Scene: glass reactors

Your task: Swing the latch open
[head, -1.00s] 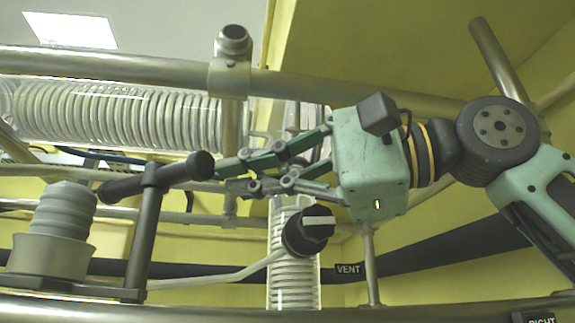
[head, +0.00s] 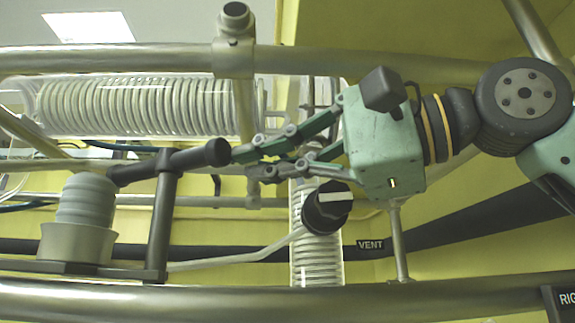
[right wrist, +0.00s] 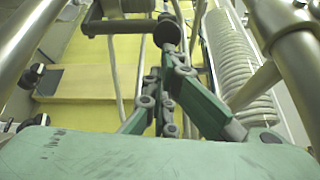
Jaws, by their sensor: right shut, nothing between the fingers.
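The latch appears to be the dark T-shaped lever (head: 170,162) at the left of the head view. Its black crossbar lies nearly level, tilted up to the right, on a dark upright post. Its round end also shows in the right wrist view (right wrist: 167,33). My right gripper (head: 240,164) comes in from the right, its fingers shut and empty. The fingertips are close beside the bar's right end; I cannot tell whether they touch it. In the wrist view the fingers partly cover what lies behind. My left gripper is not in view.
A grey ribbed stopper (head: 85,205) in a pale cup stands left of the post. A steel rail (head: 400,292) runs along the front. A black knob with a white mark (head: 327,207) sits below my gripper. Glass coils (head: 130,107) and pipes are behind.

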